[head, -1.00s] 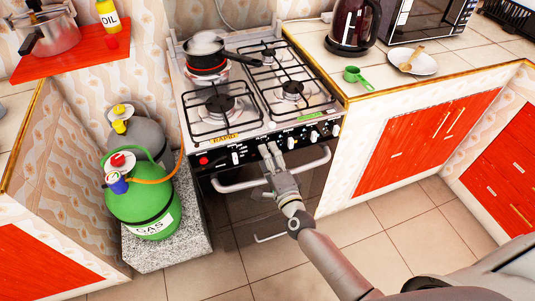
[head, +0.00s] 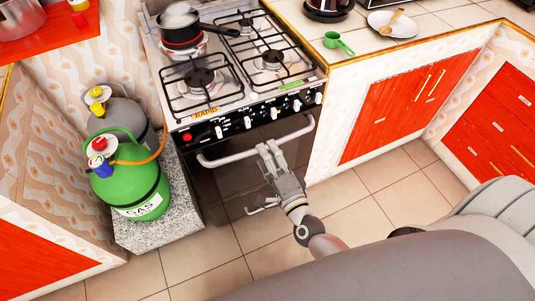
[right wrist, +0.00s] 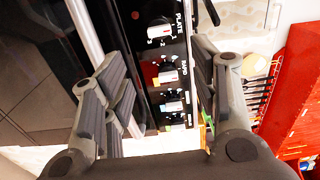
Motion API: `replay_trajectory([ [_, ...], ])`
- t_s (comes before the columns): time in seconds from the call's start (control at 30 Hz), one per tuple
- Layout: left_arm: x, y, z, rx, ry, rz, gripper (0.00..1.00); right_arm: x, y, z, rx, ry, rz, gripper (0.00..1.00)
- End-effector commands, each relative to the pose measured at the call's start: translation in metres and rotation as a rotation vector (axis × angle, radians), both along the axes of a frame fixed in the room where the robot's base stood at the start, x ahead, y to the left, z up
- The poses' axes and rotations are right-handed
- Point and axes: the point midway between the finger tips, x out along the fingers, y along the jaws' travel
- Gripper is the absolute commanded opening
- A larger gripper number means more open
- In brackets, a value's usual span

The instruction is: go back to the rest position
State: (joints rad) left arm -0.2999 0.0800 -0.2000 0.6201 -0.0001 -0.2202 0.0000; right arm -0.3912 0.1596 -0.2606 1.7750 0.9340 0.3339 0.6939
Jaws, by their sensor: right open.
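My right gripper (head: 269,150) is open and empty in front of the stove (head: 237,118). In the head view its fingertips lie close to the oven door handle (head: 235,154); I cannot tell whether they touch it. In the right wrist view the open fingers of the gripper (right wrist: 160,88) stand apart, with the stove's knobs (right wrist: 168,76) seen between them and nothing held. My right arm comes in from the lower right. My left gripper is not in view.
A pan (head: 179,18) sits on the back left burner. A green gas cylinder (head: 133,186) stands on a stone block (head: 165,233) left of the stove. Red cabinets (head: 410,105) are on the right. Tiled floor (head: 365,205) is clear below them.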

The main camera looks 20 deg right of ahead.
Motion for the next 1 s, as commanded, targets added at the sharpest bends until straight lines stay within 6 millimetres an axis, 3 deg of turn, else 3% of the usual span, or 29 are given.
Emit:
replay_trajectory([
  [0.3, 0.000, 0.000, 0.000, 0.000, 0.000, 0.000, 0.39, 0.000, 0.000, -0.003, -0.007, 0.005, 0.002, 0.54],
  [0.37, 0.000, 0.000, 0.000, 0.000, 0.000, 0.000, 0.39, -0.001, 0.001, -0.012, -0.034, 0.022, 0.008, 0.54],
  [0.43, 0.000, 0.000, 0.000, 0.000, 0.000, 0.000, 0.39, -0.004, 0.003, -0.034, -0.098, 0.064, 0.028, 0.54],
  [0.57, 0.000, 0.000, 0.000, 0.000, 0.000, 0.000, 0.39, -0.020, 0.008, -0.107, -0.318, 0.202, 0.107, 0.54],
  [0.67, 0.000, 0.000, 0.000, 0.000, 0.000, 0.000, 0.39, -0.047, 0.009, -0.178, -0.523, 0.338, 0.206, 0.54],
  [0.8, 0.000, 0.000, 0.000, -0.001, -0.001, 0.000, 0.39, -0.103, 0.003, -0.269, -0.792, 0.527, 0.383, 0.54],
  [0.87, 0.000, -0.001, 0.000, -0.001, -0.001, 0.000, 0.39, -0.132, -0.002, -0.304, -0.898, 0.603, 0.472, 0.54],
  [1.0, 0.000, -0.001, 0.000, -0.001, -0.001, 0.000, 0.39, -0.213, -0.016, -0.375, -1.115, 0.774, 0.710, 0.54],
])
